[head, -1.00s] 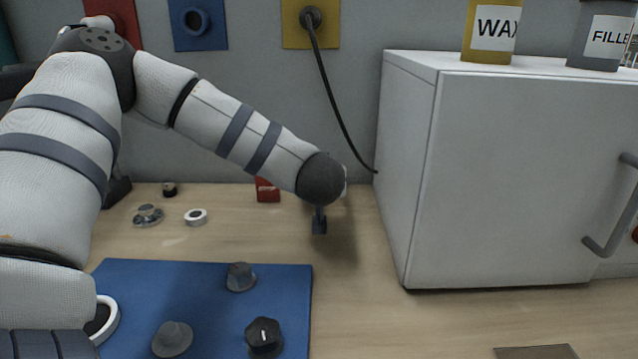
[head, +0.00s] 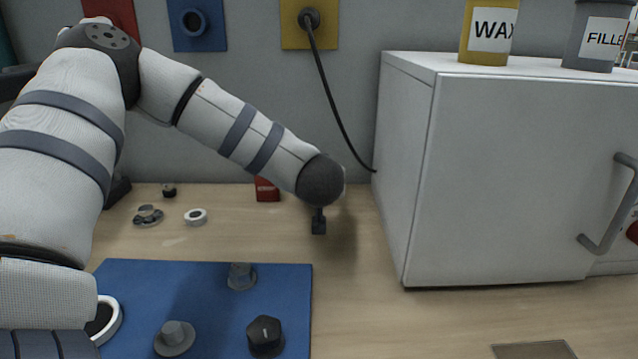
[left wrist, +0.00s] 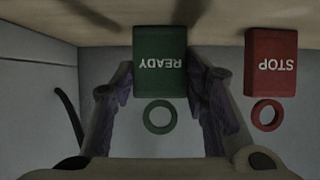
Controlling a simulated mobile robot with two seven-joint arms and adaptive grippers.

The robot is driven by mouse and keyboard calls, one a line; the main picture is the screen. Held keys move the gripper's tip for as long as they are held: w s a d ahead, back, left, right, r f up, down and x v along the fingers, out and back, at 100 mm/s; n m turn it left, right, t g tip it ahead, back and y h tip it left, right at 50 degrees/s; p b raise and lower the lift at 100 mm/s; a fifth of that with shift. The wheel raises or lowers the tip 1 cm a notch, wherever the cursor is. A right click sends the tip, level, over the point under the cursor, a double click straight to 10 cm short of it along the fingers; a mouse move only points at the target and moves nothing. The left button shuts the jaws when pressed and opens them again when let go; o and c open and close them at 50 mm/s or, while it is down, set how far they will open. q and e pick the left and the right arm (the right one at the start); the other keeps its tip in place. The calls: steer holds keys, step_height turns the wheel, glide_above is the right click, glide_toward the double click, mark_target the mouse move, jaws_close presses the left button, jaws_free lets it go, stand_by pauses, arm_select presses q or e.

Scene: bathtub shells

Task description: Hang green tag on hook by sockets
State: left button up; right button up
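The green tag (left wrist: 160,62), marked READY and with a green ring (left wrist: 160,116), shows upside down in the left wrist view. It stands at the wall on the wooden top. My left gripper (left wrist: 160,78) has a finger against each side edge of it. In the head view my wrist hides the gripper and the green tag. The sockets are on the back wall: a red panel (head: 112,18), a blue one (head: 196,22) and a yellow one (head: 309,20). I cannot make out a hook. My right gripper is not in view.
A red STOP tag (left wrist: 271,65) stands beside the green one, also in the head view (head: 267,189). A black cable (head: 328,95) hangs from the yellow socket. A white cabinet (head: 510,170) stands right. A blue mat (head: 205,300) with knobs lies in front.

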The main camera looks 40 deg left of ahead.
arm_select(q)
steer(key=shift+c, duration=1.3)
steer(key=shift+r, duration=3.05)
